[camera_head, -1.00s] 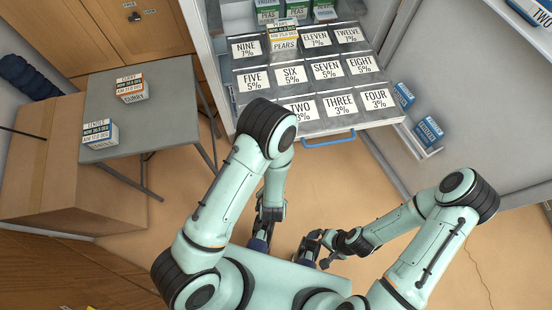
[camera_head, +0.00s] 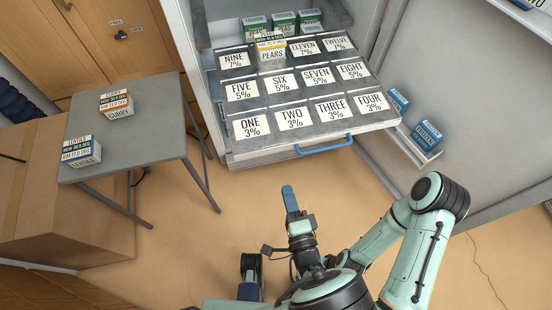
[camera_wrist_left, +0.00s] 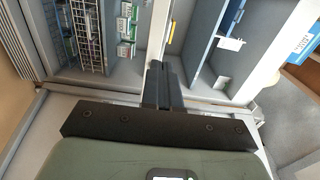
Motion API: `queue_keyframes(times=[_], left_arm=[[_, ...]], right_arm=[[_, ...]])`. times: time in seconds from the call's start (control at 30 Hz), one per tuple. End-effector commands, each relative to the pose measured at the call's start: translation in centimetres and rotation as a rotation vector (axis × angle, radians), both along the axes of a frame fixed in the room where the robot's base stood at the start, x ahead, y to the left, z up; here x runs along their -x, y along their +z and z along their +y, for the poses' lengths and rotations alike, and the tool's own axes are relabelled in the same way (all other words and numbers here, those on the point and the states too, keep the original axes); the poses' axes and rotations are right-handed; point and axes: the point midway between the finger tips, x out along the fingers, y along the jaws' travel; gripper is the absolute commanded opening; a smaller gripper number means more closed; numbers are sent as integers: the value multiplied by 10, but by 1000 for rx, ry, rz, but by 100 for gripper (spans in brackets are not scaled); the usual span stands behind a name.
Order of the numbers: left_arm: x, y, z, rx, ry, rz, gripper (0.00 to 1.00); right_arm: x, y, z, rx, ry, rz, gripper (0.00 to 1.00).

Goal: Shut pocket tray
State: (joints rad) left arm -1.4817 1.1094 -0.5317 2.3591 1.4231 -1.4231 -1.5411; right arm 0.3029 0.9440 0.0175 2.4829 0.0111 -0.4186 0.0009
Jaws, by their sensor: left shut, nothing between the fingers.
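The pocket tray (camera_head: 229,160) is a grey drawer pulled out of a tall cabinet. Its labelled pockets run from ONE to TWELVE, with a blue handle (camera_head: 323,145) on the front edge. A yellow-and-white pears box (camera_head: 271,46) stands in the back row and hides the label there. My left gripper (camera_head: 290,198) is shut and empty, pointing up toward the tray, below the handle and apart from it. Its shut fingers (camera_wrist_left: 163,84) also show in the left wrist view. My right arm reaches in from the right; its gripper is low, partly hidden, and its jaws are unclear.
A grey folding table (camera_head: 135,150) at left holds a curry box (camera_head: 116,103) and a lentils box (camera_head: 81,152). Green boxes (camera_head: 284,22) stand behind the tray. Blue boxes (camera_head: 429,134) sit on a small ledge at right. Floor before the tray is clear.

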Motion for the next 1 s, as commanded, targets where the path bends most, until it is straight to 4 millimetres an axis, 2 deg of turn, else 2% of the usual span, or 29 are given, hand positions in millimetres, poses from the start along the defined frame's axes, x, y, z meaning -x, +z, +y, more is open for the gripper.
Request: queue_keyframes(times=[0.3, 0.5, 0.7, 1.0], left_arm=[[-66, -2, 22, 3, 4, 1, 0], [-96, -1, 32, 3, 2, 2, 0], [-109, -1, 35, 3, -1, 1, 0], [-110, -1, 35, 3, -2, 2, 0]], right_arm=[[-2, -7, 0, 1, -2, -9, 100], [-4, -10, 0, 3, -4, -15, 100], [-5, -11, 0, 3, -4, -18, 100], [-5, -11, 0, 3, -4, -18, 100]])
